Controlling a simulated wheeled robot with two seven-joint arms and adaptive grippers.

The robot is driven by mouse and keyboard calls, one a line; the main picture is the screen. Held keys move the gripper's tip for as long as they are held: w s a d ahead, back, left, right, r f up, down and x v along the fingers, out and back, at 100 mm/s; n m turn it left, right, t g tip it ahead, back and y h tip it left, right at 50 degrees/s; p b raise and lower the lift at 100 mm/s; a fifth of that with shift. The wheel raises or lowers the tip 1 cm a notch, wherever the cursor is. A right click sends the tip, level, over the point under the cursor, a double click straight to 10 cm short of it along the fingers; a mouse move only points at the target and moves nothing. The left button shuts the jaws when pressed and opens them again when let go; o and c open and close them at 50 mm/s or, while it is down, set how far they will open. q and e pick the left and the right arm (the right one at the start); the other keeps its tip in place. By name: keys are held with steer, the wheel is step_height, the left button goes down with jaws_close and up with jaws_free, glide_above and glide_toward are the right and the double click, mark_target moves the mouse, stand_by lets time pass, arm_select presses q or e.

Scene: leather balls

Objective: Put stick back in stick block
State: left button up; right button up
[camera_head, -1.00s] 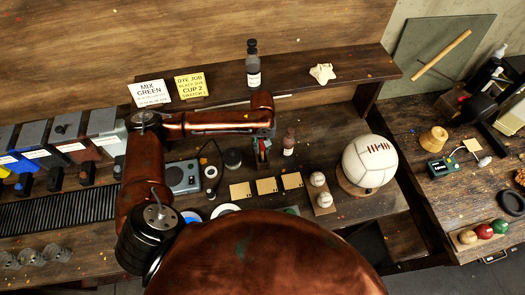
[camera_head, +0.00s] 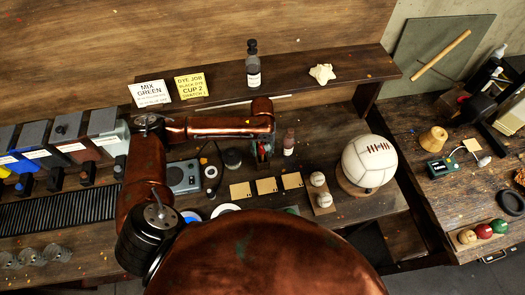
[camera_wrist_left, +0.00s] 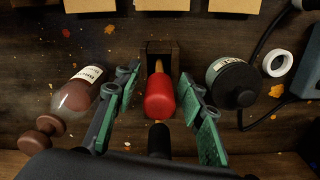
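A red-handled tool (camera_wrist_left: 160,97) with a pale tip sits at a small dark wooden block (camera_wrist_left: 160,52) in the left wrist view. I cannot tell how deep it is in the block. My left gripper (camera_wrist_left: 163,108) is open, its green-padded fingers on either side of the red handle with gaps on both sides. My right gripper is not in view.
A brown bottle (camera_head: 289,142) and a dark round jar (camera_head: 232,158) stand close beside the gripper. Tan cards (camera_head: 266,186), two small balls (camera_head: 318,179) and a large white ball (camera_head: 369,162) are nearby. The shelf (camera_head: 345,85) runs behind.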

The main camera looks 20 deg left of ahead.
arm_select(q)
steer(key=shift+r, duration=0.1)
step_height(320, 180, up, 12)
steer(key=shift+r+b, duration=0.1)
steer(key=shift+b, duration=0.3)
stand_by(0.4)
